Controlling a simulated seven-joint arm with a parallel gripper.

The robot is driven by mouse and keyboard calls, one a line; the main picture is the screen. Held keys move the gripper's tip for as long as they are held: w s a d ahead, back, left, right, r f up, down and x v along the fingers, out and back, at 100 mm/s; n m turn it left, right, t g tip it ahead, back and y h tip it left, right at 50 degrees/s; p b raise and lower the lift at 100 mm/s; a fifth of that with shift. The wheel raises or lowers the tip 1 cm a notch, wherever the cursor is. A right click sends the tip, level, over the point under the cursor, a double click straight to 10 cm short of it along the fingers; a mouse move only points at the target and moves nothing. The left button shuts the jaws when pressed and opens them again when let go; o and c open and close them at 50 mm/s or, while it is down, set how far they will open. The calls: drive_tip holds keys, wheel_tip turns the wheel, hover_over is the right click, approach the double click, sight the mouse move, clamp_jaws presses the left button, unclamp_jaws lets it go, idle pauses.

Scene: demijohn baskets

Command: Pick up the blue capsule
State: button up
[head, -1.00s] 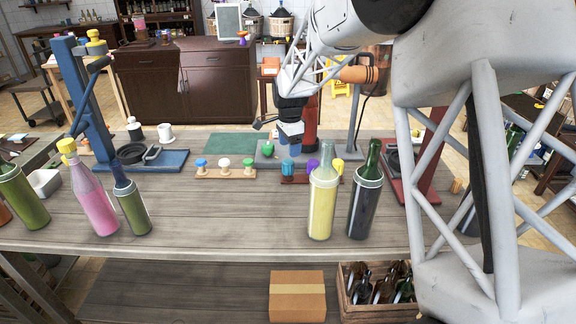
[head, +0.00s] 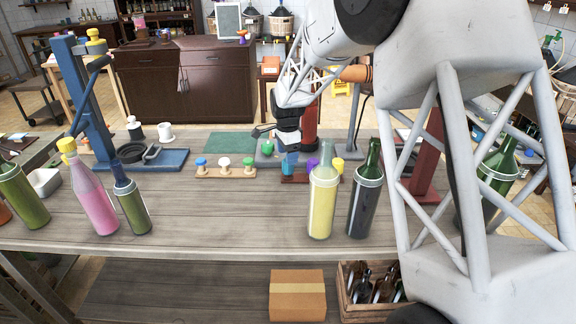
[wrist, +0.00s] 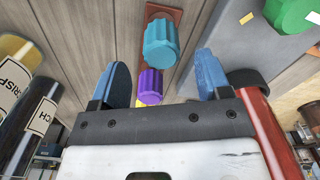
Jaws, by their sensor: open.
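A blue, slightly teal capsule (wrist: 161,42) with a ribbed side stands on a dark red rack in the wrist view, in line with the gap between my fingers. In the head view this capsule (head: 288,163) sits at the left end of the rack, right below my fingertips. My gripper (head: 289,148) is open and points down. Its two blue fingers also show in the wrist view (wrist: 162,72), with nothing held between them. A purple capsule (wrist: 150,86) is beside the blue one. Another blue capsule (head: 201,163) sits on the wooden rack to the left.
A yellow capsule (head: 338,165) is at the rack's right end. A yellow bottle (head: 323,205) and a dark bottle (head: 364,205) stand in front of the rack. A green capsule (wrist: 291,14) is on a grey base nearby.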

drive_tip(key=shift+f, duration=0.1)
drive_tip(key=shift+w+d+f, duration=0.1)
drive_tip(key=shift+f, duration=2.4)
drive_tip(key=shift+c, duration=0.3)
drive_tip(key=c, duration=0.9)
drive_tip(key=shift+r, duration=0.15)
drive_tip(key=shift+c, duration=0.2)
wheel_tip(320, 180, up, 10)
drive_tip(key=shift+f, duration=0.15)
